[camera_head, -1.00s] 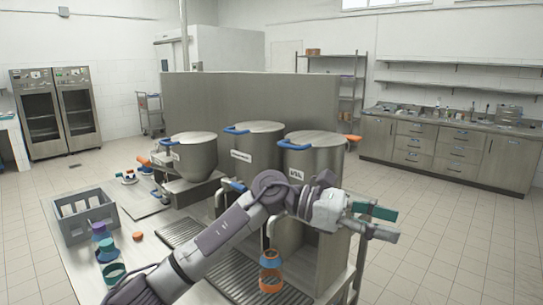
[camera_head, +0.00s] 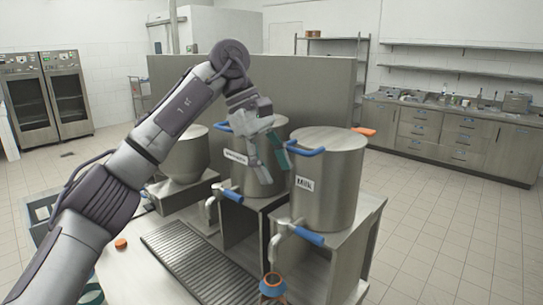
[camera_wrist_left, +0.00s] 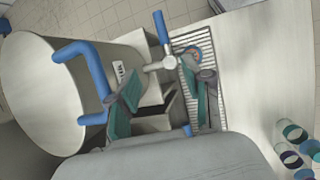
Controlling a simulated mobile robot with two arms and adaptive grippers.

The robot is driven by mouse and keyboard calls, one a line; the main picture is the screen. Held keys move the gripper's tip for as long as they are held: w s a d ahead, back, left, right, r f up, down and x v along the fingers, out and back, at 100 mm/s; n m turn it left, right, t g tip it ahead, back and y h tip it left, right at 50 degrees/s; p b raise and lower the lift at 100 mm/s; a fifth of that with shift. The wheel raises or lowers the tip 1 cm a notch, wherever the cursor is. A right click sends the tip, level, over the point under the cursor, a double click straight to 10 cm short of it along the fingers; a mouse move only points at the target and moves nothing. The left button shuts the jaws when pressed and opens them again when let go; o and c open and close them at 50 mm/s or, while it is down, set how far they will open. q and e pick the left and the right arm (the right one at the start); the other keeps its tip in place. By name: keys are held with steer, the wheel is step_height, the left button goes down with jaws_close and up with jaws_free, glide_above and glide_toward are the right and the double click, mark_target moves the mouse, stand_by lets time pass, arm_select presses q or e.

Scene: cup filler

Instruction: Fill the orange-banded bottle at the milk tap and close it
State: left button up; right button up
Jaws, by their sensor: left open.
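The orange-banded bottle (camera_head: 273,286) stands upright under the milk tap (camera_head: 275,240), its mouth open below the spout. It also shows, partly hidden, in the left wrist view (camera_wrist_left: 196,53). The tap's blue handle (camera_head: 309,236) points out to the right; it shows in the left wrist view (camera_wrist_left: 161,27) too. The steel milk pot (camera_head: 336,185) is above and behind the tap. My left gripper (camera_head: 275,173) is open and empty, in front of the pots and above the tap. In the left wrist view its fingers (camera_wrist_left: 168,85) are spread beside the milk tap. My right gripper is out of view.
An orange cap (camera_head: 121,244) lies on the counter at left. A second pot (camera_head: 262,182) with a blue-handled tap (camera_head: 231,196) stands left of the milk pot. Several bottles (camera_wrist_left: 297,142) stand at right in the left wrist view. A grey crate (camera_head: 40,232) is mostly hidden behind my arm.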

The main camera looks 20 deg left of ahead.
arm_select(q)
steer(key=p, duration=0.1)
glide_toward(304, 231)
steer(key=x, duration=0.2)
steer(key=p+x, duration=0.1)
steer(key=x, duration=0.4)
steer(key=shift+w+d+f, duration=0.1)
steer(key=shift+w+f, duration=0.05)
steer(key=shift+f, duration=0.05)
steer(key=shift+d+f, duration=0.2)
steer(key=shift+f, duration=0.1)
steer(key=shift+d+f, duration=0.1)
steer(key=shift+f, duration=0.2)
steer(key=shift+c, duration=0.7)
steer(key=c, duration=0.8)
jaws_close()
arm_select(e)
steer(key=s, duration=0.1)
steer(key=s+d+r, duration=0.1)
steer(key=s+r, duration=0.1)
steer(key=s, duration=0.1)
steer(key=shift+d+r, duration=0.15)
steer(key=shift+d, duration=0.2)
